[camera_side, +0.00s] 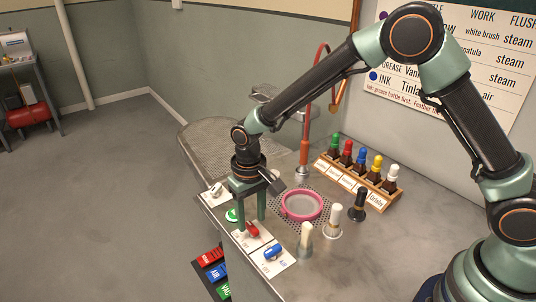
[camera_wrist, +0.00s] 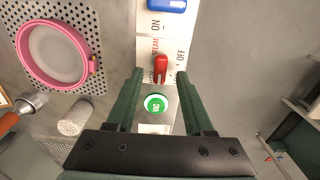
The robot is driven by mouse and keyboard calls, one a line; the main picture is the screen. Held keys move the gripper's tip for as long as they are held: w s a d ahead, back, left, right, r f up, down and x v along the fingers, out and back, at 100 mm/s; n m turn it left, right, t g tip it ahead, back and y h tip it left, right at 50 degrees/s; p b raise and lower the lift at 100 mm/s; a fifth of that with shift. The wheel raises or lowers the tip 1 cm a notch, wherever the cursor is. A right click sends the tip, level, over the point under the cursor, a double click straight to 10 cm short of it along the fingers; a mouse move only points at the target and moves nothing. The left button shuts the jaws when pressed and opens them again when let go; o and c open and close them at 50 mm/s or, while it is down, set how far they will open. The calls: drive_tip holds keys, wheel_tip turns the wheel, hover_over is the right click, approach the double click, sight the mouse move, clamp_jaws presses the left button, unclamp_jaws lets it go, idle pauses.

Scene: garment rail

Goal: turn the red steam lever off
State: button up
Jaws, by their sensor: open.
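The red steam lever (camera_side: 253,230) sits on a white label plate at the bench's front edge. In the wrist view the red lever (camera_wrist: 160,67) lies at the fingertips, near the middle of the gap between them. The printed words STEAM and OFF show beside it; I cannot tell which setting it stands at. My gripper (camera_side: 251,222) points down over the row of controls, open. In the wrist view my gripper (camera_wrist: 160,74) has one finger on each side of the lever, with nothing held. I cannot tell whether the fingertips reach down to its height.
A green VAC button (camera_wrist: 155,104) lies between my fingers, and a blue lever (camera_side: 273,251) is beyond the red one. A pink ring (camera_side: 303,205) on a perforated plate, brushes and a bottle rack (camera_side: 358,186) stand farther in on the bench. Open floor lies left.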

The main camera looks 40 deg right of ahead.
drive_tip(key=shift+f, duration=1)
clamp_jaws()
